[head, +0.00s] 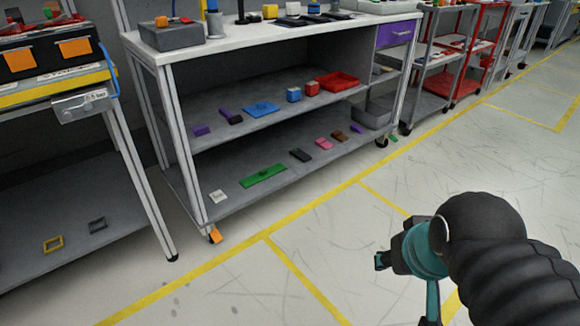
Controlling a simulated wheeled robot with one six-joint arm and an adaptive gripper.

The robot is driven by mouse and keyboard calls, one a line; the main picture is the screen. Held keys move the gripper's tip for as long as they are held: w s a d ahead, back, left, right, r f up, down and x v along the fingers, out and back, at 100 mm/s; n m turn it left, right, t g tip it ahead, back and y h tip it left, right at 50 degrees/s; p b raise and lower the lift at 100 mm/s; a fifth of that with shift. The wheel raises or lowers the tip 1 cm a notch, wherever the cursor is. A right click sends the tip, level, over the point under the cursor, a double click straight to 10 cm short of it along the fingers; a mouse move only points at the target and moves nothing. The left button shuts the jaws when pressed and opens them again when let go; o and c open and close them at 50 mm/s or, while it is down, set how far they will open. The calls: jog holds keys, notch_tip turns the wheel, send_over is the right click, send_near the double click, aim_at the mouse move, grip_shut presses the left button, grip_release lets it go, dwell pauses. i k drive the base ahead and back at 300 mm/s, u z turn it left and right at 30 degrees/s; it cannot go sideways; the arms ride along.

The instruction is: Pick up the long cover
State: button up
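I cannot tell for sure which piece is the long cover. A long, flat green piece (263,176) with a small raised part lies on the bottom shelf (235,200) of the workbench and is the longest piece there. A flat blue piece (261,109) lies on the middle shelf above it. My gripper (383,261) is at the lower right, over the open floor and well apart from the shelves. It is small and seen from behind, so its finger opening is unclear. I see nothing held in it.
Beside the green piece lie a white square (218,197), a black piece (301,155) and a pink piece (324,143). A red tray (338,82) is on the middle shelf. Bench legs and the middle shelf bound the bottom shelf.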

aim_at(267, 173)
jog(key=u, duration=0.1)
jog(key=i, duration=1.15)
jog(key=u, duration=0.65)
